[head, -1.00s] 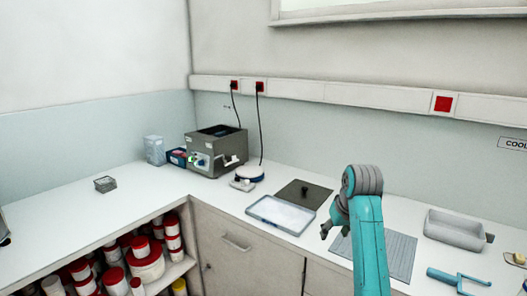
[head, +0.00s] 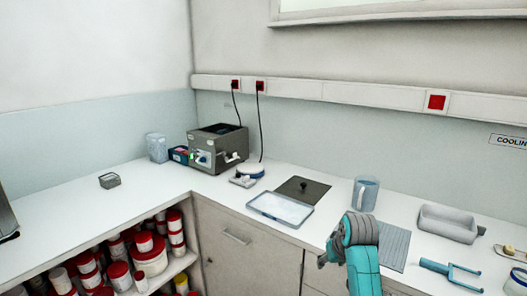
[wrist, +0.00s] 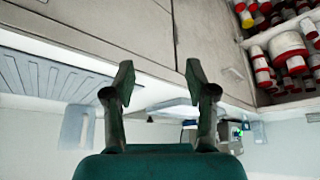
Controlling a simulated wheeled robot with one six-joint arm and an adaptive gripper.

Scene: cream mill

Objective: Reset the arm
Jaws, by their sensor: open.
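My teal arm rises at the lower right of the head view, with my gripper (head: 322,262) at its left side, above the counter's front edge. In the wrist view my gripper (wrist: 157,85) shows two dark fingers spread apart with nothing between them. The wrist picture is upside down, with cabinet fronts at the top. The gripper touches nothing that I can see. The grey ribbed mat (head: 393,245) lies just behind the arm and is partly hidden by it.
A clear jug (head: 365,194), a grey tub (head: 447,224) and a blue two-pronged tool (head: 450,271) stand or lie at right. A shallow tray (head: 280,210), dark plate (head: 303,191) and grey bath unit (head: 217,148) are further left. The left counter is mostly clear.

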